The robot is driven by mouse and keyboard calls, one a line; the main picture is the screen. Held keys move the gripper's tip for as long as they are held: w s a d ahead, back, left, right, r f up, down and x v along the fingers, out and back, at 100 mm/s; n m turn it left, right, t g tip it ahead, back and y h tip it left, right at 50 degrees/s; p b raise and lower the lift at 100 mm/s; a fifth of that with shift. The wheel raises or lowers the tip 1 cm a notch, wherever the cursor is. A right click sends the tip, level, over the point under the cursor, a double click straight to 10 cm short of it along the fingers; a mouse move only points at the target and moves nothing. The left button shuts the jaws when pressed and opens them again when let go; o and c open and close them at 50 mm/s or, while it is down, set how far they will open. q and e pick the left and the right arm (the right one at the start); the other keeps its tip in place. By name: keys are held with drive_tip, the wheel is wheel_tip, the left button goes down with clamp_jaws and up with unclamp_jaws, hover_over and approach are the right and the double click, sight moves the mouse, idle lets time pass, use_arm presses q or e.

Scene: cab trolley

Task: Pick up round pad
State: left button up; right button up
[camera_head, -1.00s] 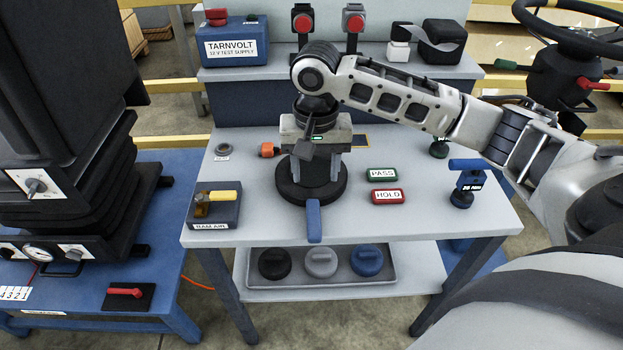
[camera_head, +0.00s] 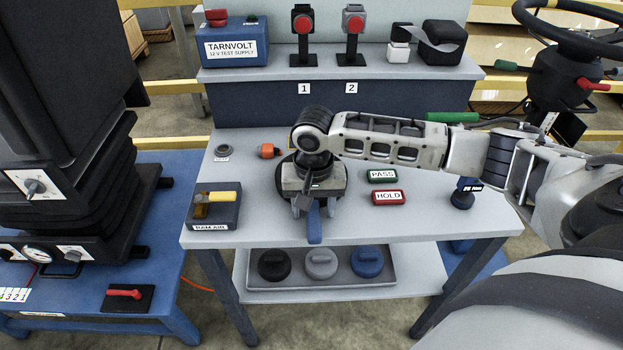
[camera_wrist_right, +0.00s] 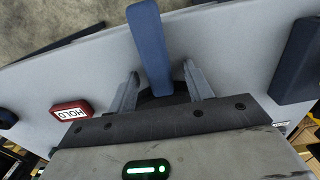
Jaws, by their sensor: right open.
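A black round disc (camera_head: 279,178) with a blue bar (camera_head: 314,232) lies on the grey trolley top, mostly hidden under my right gripper (camera_head: 314,206). The bar points toward the front edge. In the right wrist view, my open right gripper (camera_wrist_right: 160,70) has one finger on each side of the blue bar (camera_wrist_right: 150,45), with gaps visible. Three round pads with top grips, black (camera_head: 274,264), grey (camera_head: 320,263) and blue (camera_head: 367,261), sit in a tray on the lower shelf. I cannot tell which piece is the task's round pad. My left gripper is not in view.
Green PASS (camera_head: 383,176) and red HOLD (camera_head: 389,197) blocks lie right of the gripper. The tray (camera_head: 320,284) is below the top.

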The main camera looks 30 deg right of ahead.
clamp_jaws()
drive_tip(key=shift+w, duration=0.1)
drive_tip(key=shift+r, duration=0.15)
